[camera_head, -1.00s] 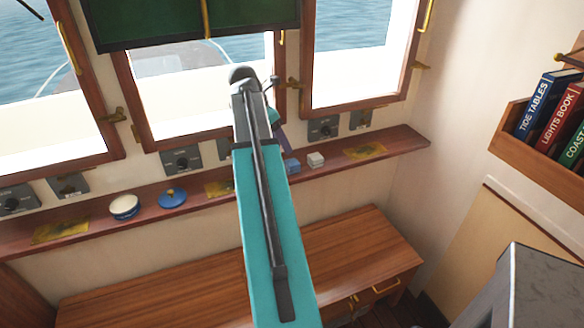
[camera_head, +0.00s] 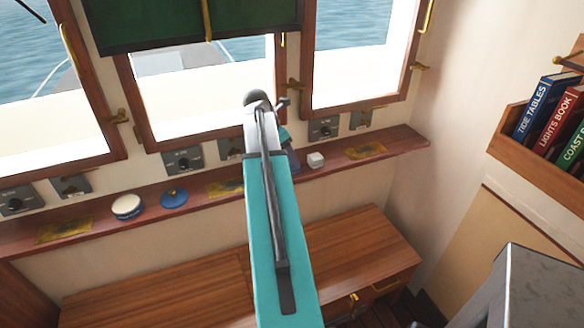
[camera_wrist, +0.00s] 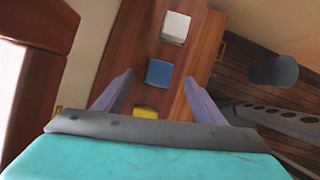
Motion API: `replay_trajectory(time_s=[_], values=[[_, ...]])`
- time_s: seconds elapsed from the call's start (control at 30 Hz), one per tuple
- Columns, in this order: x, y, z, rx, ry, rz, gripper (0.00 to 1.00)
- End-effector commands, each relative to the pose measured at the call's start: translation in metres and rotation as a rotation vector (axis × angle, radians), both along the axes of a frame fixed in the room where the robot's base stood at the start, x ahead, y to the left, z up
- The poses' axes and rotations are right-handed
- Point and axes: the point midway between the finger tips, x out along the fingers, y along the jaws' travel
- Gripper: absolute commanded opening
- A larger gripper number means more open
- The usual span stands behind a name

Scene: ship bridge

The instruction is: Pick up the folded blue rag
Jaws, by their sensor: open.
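The folded blue rag (camera_wrist: 159,73) is a small blue square lying on the wooden window shelf (camera_wrist: 112,68) in the wrist view. My gripper (camera_wrist: 158,79) is open, its two purple fingers apart on either side of the rag in that picture. Nothing shows held between them. How high the fingers are above the shelf is hard to tell. In the head view my gripper (camera_head: 290,157) is partly behind my teal arm, over the shelf, and the rag is hidden behind it.
A white block (camera_wrist: 175,27) sits just beyond the rag, also seen in the head view (camera_head: 316,160). A yellow patch (camera_wrist: 145,112) lies on the near side. A blue lidded item (camera_head: 174,198) and a round white-topped tin (camera_head: 127,206) stand left along the shelf. Windows rise behind.

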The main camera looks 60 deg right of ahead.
Motion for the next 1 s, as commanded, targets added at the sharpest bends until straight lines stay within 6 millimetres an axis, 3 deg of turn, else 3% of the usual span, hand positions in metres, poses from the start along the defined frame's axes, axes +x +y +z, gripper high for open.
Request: replay_trajectory(time_s=[0.37,1.0], values=[[-0.002,-0.003,-0.005,0.002,0.001,-0.002,0.64],[-0.010,-0.021,-0.046,0.001,0.000,-0.003,0.64]])
